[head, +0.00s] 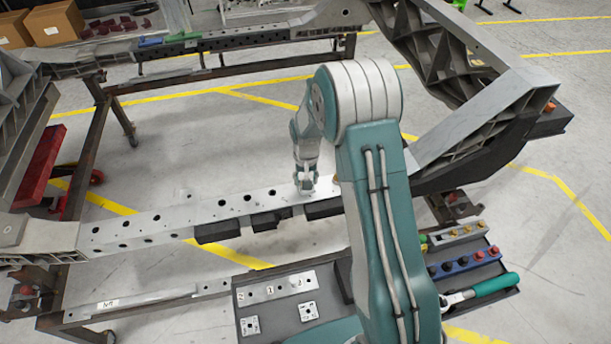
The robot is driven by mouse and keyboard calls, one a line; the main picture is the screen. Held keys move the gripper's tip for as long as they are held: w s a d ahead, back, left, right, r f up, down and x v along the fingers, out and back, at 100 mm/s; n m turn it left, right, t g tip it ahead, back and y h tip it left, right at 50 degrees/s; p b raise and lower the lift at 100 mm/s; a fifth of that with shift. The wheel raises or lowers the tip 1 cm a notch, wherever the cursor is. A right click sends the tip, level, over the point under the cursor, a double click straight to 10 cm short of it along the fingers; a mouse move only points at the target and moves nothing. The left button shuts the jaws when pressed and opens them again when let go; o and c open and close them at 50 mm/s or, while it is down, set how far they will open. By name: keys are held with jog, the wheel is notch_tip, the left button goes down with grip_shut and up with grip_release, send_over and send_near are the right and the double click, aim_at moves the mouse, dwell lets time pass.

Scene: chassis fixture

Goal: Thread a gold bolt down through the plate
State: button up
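My gripper (306,187) points down at the long grey chassis beam (165,222), right of the middle of its holed top face. The fingertips are small here, and I cannot tell whether they are open or shut, or whether a bolt is between them. Which piece is the task's plate is unclear; a lighter holed strip (236,204) lies along the beam just left of my gripper. Gold-coloured bolt heads (468,229) stand in a grey rack (440,240) at the lower right. My arm hides part of the beam.
A dark tray (285,328) at the front holds a numbered strip (262,292) and small square plates (308,311). A blue rack (465,264) with red and dark heads and a green-handled tool (493,284) lie to the right. A raised chassis arm (480,115) rises at the right.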

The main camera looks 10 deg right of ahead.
jog(key=shift+c, duration=0.3)
grip_shut()
jog(key=m, duration=0.7)
jog(key=shift+f, duration=0.15)
jog(key=m, duration=0.6)
jog(key=shift+f+m, duration=0.1)
jog(key=shift+m, duration=0.2)
jog(key=shift+o, duration=0.8)
grip_release()
jog(key=shift+r, duration=4.6)
